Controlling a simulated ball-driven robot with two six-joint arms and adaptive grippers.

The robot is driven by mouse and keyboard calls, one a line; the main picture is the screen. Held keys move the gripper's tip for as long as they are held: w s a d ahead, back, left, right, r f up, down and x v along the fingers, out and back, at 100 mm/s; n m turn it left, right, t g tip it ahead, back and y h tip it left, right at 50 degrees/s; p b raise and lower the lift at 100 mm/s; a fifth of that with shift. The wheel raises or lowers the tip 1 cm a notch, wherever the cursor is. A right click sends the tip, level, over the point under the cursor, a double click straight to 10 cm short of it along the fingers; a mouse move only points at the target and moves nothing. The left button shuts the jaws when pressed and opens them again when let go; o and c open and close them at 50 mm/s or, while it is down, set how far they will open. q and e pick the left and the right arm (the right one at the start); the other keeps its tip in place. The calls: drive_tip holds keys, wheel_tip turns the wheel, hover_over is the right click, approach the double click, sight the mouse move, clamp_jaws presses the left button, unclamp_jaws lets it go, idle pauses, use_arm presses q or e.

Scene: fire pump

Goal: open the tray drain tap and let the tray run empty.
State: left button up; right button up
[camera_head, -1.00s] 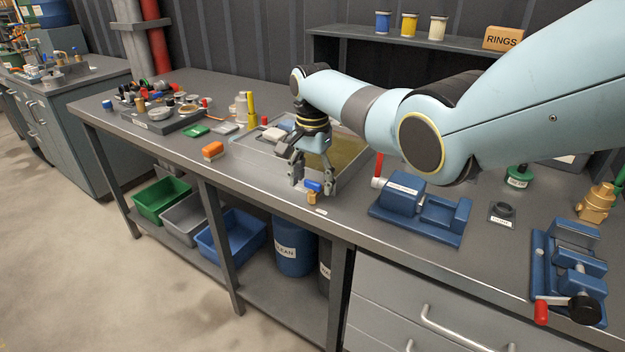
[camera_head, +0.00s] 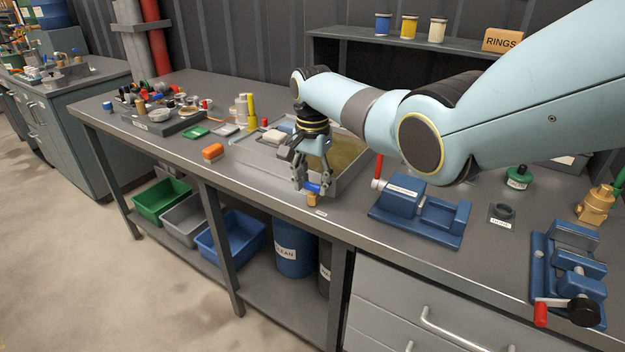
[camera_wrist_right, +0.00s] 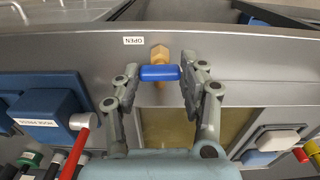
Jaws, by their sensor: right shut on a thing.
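The drain tap has a blue handle (camera_head: 313,188) on a brass body (camera_head: 312,201) at the tray's front side, near the bench edge. My right gripper (camera_head: 314,187) points down and is shut on the blue handle. In the right wrist view, the handle (camera_wrist_right: 159,73) lies crosswise over the brass body (camera_wrist_right: 160,53) between the two fingers. The tray (camera_head: 262,170) stands behind the tap, and yellowish liquid (camera_head: 347,150) shows in it. My arm and gripper hide part of the tray. My left gripper is out of view.
An OPEN label (camera_wrist_right: 134,40) lies beside the tap. A blue fixture (camera_head: 420,208) with a red-handled tool (camera_head: 378,170) stands to the right. An orange brush-like block (camera_head: 213,152) is left of the tray. A blue CLEAN drum (camera_head: 294,250) stands under the bench.

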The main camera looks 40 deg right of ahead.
drive_tip(key=n+p, duration=0.1)
drive_tip(key=n, duration=0.2)
drive_tip(key=shift+r+n+p, duration=0.1)
drive_tip(key=shift+n+p, duration=0.2)
drive_tip(key=shift+n, duration=0.1)
drive_tip(key=n+p, duration=0.1)
drive_tip(key=n, duration=0.3)
drive_tip(key=shift+n, duration=0.3)
drive_tip(key=n, duration=0.4)
drive_tip(key=shift+p, duration=0.3)
drive_tip(key=shift+n, duration=2.5)
drive_tip(key=o, duration=1.2)
drive_tip(key=shift+c, duration=0.2)
